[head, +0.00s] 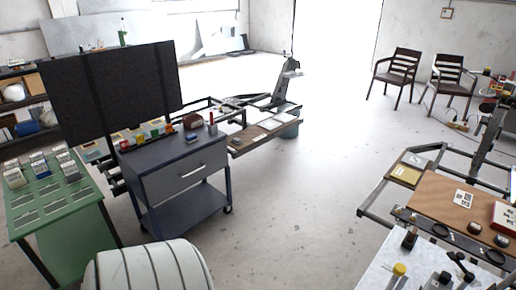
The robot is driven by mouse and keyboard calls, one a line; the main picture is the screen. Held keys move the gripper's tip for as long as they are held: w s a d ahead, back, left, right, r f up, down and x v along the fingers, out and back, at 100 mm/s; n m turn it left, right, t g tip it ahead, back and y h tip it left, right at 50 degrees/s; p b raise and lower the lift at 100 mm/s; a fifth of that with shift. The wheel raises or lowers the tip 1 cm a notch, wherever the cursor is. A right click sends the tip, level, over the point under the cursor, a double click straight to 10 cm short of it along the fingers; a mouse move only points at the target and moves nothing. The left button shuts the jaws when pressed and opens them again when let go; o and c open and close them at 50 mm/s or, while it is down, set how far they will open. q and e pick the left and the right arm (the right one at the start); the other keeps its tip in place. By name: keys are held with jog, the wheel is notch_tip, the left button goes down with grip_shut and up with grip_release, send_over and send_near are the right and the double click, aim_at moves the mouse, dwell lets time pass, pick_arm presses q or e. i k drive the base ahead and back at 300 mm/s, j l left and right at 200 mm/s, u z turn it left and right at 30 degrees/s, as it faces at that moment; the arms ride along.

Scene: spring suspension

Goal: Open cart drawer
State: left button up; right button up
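The cart (165,150) stands left of the middle in the head view, on casters, with a dark blue-grey frame and a lower shelf. Its drawer (174,184) has a light grey front facing right and toward me. A silver bar handle (193,172) runs across the drawer front. The drawer front looks flush with the cart body, so the drawer appears closed. Neither of my grippers shows in this view.
Small colored bins and tools lie on the cart top. A green table (60,205) stands left of the cart. A pale ribbed rounded object (150,268) is at the bottom edge, in front of the cart. Open floor (290,205) lies right of the cart.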

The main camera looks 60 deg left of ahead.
aim_at(159, 185)
jog(key=u, duration=2.45)
jog(key=i+u, duration=0.2)
jog(key=i, duration=0.25)
jog(key=i+l+u, duration=0.1)
jog(key=i+u, duration=0.15)
jog(key=i, duration=0.25)
jog(key=i+l+u, duration=0.2)
jog(key=i, duration=0.25)
jog(key=i+l+u, duration=0.25)
jog(key=i, duration=0.2)
